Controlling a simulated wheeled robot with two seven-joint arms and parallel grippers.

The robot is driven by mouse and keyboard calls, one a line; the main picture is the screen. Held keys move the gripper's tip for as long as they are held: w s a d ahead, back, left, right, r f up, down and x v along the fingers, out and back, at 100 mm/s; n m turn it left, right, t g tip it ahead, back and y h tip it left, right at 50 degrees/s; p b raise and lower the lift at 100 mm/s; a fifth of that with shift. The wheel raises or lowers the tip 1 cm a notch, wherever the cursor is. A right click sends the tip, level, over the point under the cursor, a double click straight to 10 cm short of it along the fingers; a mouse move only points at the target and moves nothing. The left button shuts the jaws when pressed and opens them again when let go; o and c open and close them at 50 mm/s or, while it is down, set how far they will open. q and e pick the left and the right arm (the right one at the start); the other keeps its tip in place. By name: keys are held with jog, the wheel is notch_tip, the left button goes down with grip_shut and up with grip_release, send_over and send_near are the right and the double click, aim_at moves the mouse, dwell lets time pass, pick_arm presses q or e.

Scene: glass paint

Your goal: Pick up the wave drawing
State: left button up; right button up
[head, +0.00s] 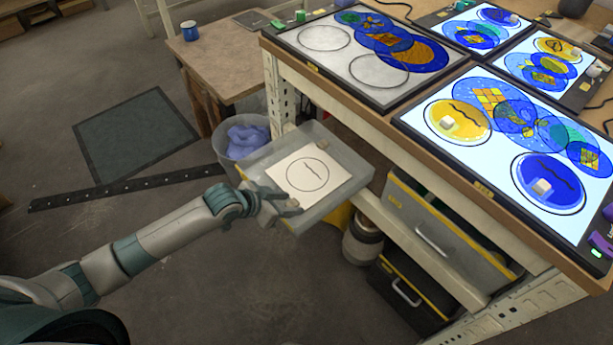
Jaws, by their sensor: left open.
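The wave drawing (308,176) is a white sheet with a black circle and a wavy line inside it. It lies in a grey open tray or drawer (346,192) that juts out from the workbench's left side. My left gripper (286,205) is at the tray's near-left edge, by the sheet's lower left corner. It is open, and I cannot tell whether a finger touches the sheet. My right gripper is not in view.
The workbench (375,126) carries several panels with blue and yellow glass circles. A bin with a blue bag (246,138) stands behind the tray. A wooden table (222,62) is farther back. Floor at left is mostly clear.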

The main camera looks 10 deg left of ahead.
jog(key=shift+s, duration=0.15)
